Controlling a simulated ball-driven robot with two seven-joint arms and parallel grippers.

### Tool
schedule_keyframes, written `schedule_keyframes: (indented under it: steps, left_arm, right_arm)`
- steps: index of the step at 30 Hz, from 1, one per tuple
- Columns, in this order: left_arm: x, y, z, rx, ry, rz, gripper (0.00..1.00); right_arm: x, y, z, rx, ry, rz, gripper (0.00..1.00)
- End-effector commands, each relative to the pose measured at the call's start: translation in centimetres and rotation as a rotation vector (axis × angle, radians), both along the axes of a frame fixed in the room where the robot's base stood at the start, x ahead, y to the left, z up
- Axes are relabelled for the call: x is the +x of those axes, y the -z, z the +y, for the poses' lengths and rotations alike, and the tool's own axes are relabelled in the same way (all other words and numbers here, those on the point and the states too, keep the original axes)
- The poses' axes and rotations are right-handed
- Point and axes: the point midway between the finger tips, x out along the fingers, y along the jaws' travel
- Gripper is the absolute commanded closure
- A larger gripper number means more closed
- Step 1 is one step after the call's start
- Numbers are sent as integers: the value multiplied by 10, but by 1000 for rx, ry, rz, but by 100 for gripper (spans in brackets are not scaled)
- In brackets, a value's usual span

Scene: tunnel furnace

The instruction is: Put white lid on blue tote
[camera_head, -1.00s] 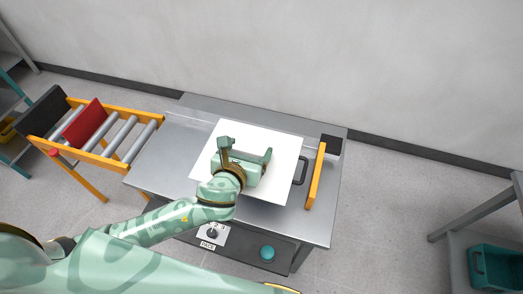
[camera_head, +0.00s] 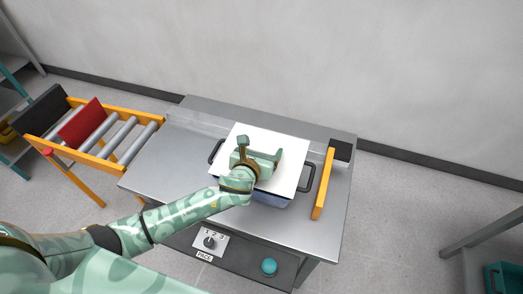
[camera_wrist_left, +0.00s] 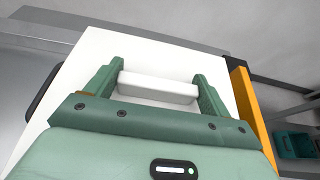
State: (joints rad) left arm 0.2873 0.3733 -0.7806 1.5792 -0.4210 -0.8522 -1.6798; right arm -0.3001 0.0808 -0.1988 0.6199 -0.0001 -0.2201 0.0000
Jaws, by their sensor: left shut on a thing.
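The white lid (camera_head: 293,142) is a flat square panel over the blue tote (camera_head: 272,199). Only a strip of the tote's blue front side and its dark handles show below the lid; the lid hides its top. I cannot tell whether the lid rests on the rim or is slightly above it. My left gripper (camera_head: 262,157) is above the lid's middle and shut on the lid's white bar handle (camera_wrist_left: 158,87), which shows between the fingers in the left wrist view. My right gripper is not in view.
The tote stands on a grey metal table (camera_head: 160,163). An orange stop bar (camera_head: 323,184) stands just right of it. A roller conveyor (camera_head: 112,138) with a red plate (camera_head: 82,123) adjoins at left. A control panel with a teal button (camera_head: 269,266) is on the front.

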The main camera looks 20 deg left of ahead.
Motion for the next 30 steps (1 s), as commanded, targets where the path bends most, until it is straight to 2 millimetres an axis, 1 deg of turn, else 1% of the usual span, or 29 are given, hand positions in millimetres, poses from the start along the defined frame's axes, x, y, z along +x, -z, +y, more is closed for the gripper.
schedule_keyframes:
  steps: [16,17,18,19,26,29,30]
  left_arm:
    - [0,11,0,-1,1,-1,45]
    - [0,11,0,-1,1,0,16]
    - [0,11,0,0,1,0,5]
    - [0,11,0,0,0,0,0]
    - [0,10,0,0,0,0,0]
    - [0,1,0,1,0,-3,0]
    - [0,-6,0,1,0,-3,0]
  right_arm:
    - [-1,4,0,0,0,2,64]
    - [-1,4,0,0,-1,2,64]
    - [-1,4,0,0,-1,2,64]
    - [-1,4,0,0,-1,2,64]
    - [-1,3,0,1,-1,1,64]
    - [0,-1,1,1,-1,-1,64]
    - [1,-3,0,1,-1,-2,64]
